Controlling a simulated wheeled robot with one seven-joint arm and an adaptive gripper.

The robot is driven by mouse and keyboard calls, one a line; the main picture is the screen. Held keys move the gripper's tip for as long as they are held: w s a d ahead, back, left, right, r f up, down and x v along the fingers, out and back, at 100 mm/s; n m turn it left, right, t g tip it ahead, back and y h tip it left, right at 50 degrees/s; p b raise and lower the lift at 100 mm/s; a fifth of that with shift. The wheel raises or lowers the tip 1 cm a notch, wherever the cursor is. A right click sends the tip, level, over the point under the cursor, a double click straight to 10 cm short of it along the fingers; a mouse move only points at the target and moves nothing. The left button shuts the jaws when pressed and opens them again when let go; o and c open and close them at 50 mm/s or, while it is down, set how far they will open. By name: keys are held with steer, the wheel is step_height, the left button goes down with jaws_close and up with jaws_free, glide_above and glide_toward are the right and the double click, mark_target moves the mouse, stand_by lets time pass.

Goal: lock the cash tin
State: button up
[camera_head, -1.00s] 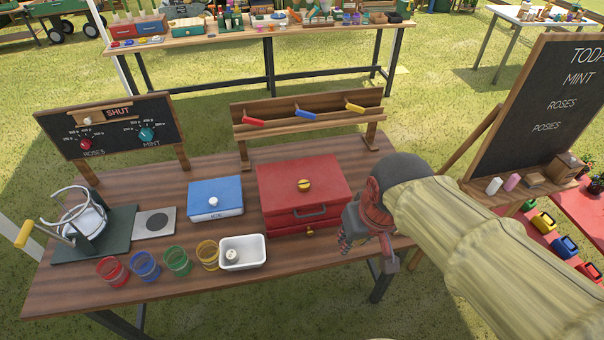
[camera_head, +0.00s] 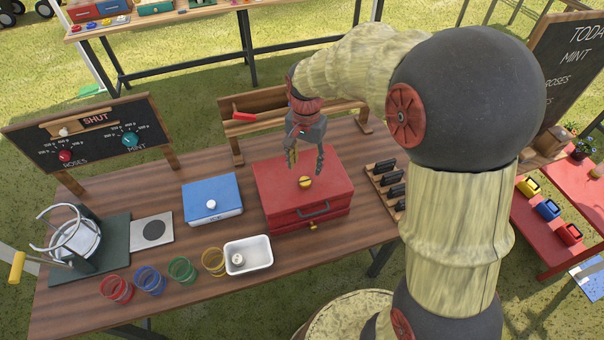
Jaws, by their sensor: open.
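The red tin (camera_head: 285,205), seemingly the cash tin, stands closed on the wooden table. Its lid bears a round yellow knob (camera_head: 305,182) with a dark slot or stripe across it. A grey handle and a small brass-coloured catch (camera_head: 313,226) are on its front. My gripper (camera_head: 306,168) points down over the lid, just above and behind the yellow knob in the picture. Its fingers are spread and hold nothing. I cannot tell how large the gap to the knob is.
A blue box (camera_head: 212,198) with a white knob stands left of the red tin. A white tray (camera_head: 262,265) and several coloured cups (camera_head: 182,270) are in front. A rack of dark handles (camera_head: 371,170) lies to the right. A wooden rack (camera_head: 241,128) stands behind.

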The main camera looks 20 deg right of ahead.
mark_target(305, 181)
steer(key=shift+w+f+b, duration=0.15)
steer(key=shift+f+b, duration=0.75)
steer(key=shift+f, duration=3.05)
steer(key=shift+c, duration=1.3)
steer(key=c, duration=0.9)
